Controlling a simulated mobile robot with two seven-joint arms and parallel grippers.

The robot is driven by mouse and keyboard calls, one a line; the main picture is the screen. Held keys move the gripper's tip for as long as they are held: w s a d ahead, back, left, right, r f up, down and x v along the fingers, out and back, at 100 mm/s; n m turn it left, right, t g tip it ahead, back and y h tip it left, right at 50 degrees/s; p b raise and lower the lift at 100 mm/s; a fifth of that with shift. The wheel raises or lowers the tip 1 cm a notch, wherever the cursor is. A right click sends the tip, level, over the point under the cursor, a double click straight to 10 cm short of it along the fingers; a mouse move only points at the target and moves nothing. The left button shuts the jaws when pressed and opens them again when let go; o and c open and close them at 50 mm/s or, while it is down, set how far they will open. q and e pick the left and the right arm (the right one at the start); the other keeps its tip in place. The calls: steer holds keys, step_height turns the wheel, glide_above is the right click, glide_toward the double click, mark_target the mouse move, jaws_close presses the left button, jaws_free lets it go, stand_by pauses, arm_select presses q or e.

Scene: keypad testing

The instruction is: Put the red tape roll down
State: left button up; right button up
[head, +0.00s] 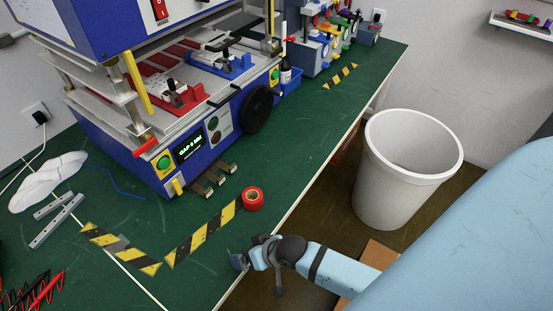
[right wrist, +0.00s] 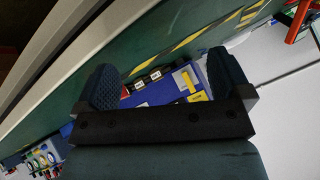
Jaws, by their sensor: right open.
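The red tape roll (head: 253,198) lies on the green bench top (head: 290,180), close to its front edge, beside a yellow-black striped strip. Nothing holds it. My right gripper (head: 245,260) is near the bench edge, below and apart from the roll in the head view. In the right wrist view my right gripper (right wrist: 165,78) has its two dark fingers spread with nothing held between them. The roll cannot be made out in that view. My left gripper is not in view.
A blue keypad-testing machine (head: 215,140) stands behind the roll, with metal tabs sticking out in front. Striped tape (head: 203,233) marks the bench. A white bin (head: 390,195) stands beyond the bench edge.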

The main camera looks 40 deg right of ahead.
steer(key=s+d+r+n+t+h, duration=0.1)
steer(key=s+d+n+t, duration=0.1)
steer(key=s, duration=0.6)
steer(key=shift+d+r+n+t, duration=0.2)
steer(key=shift+d+n+t, duration=0.15)
steer(key=shift+n+t, duration=0.3)
